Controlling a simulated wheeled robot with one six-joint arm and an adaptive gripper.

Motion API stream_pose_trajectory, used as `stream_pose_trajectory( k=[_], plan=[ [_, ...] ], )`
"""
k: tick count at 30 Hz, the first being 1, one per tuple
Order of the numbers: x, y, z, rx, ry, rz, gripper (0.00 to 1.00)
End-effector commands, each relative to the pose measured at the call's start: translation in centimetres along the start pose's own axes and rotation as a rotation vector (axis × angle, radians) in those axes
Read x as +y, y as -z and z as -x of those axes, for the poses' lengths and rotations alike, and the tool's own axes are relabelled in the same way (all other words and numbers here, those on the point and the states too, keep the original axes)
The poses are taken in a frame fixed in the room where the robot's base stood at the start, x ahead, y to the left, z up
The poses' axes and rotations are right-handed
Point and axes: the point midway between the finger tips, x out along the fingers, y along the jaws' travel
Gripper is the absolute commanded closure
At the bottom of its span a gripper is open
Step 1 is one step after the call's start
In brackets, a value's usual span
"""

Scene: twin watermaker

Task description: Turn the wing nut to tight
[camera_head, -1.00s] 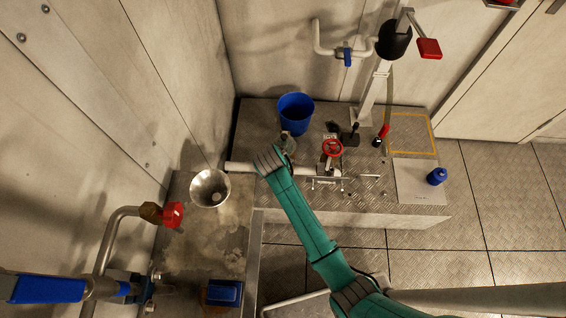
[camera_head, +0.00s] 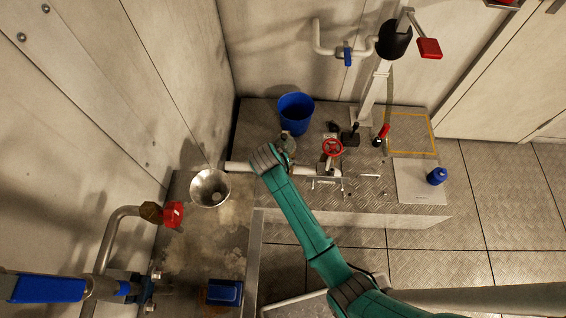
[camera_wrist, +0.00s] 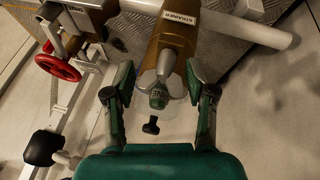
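In the wrist view, a brown strainer body (camera_wrist: 175,50) with a STRAINER label runs down from the top middle. At its near end is a green-and-grey knob (camera_wrist: 158,97) with pale wing-like lobes, which seems to be the wing nut. My gripper (camera_wrist: 161,80) is open, with one finger on each side of this end. Gaps show between the fingers and the knob. In the head view, my gripper (camera_head: 287,147) is over the left part of the low bench, beside the white pipe. My wrist mostly hides the strainer there.
A red handwheel valve (camera_head: 332,148) stands right of my gripper and also shows in the wrist view (camera_wrist: 58,66). A small black T-shaped piece (camera_wrist: 151,125) lies below the knob. A blue bucket (camera_head: 296,112) stands behind, and a metal funnel (camera_head: 210,188) is to the left.

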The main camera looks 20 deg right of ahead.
Motion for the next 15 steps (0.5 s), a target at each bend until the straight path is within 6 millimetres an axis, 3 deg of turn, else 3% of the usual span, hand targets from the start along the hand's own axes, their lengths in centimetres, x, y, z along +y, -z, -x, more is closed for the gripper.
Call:
stream_pose_trajectory(
  k=[8, 15],
  plan=[
    [0.0, 0.1, 0.5, 0.003, 0.001, 0.0, 0.45],
    [-0.1, 0.1, 4.2, 0.004, 0.002, 0.0, 0.45]
  ],
)
